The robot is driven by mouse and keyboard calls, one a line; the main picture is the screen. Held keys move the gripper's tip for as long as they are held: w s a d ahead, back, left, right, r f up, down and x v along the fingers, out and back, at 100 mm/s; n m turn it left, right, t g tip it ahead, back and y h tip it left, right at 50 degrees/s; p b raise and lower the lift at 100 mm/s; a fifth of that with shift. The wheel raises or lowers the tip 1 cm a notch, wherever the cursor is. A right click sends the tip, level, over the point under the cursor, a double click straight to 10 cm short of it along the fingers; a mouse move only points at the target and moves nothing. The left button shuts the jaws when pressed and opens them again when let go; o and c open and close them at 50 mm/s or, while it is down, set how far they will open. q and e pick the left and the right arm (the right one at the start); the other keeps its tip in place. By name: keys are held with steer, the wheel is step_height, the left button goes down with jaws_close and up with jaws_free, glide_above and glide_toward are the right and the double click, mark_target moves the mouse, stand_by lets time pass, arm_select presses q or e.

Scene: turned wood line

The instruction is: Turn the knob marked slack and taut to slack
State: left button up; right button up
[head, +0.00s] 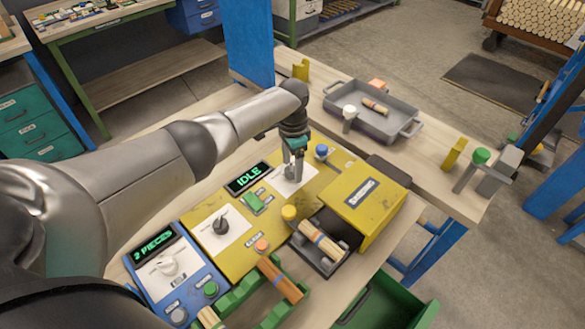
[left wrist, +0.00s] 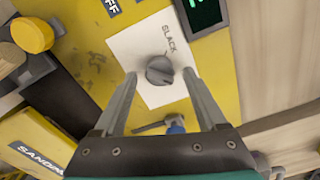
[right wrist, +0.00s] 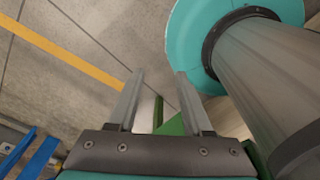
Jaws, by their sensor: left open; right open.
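In the left wrist view, a dark grey round knob (left wrist: 159,71) sits on a white plate (left wrist: 130,48) set in a yellow panel. The word SLACK is printed beside the knob; no TAUT label shows. I cannot tell for sure where the knob points. My left gripper (left wrist: 160,76) is open, with a finger on each side of the knob; contact cannot be told. In the head view my left gripper (head: 293,170) is above this plate (head: 308,177) and covers most of the knob. My right gripper (right wrist: 159,76) is open and empty, above the floor.
The yellow panel has an IDLE display (head: 248,179), a green switch (head: 253,203), another dark knob (head: 220,226) and a yellow button (head: 289,213). A blue lever (head: 321,151) stands close to my left gripper. A yellow box (head: 362,196) is to the right.

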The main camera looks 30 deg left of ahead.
arm_select(q)
steer(key=shift+f, duration=0.35)
jaws_close()
stand_by(0.5)
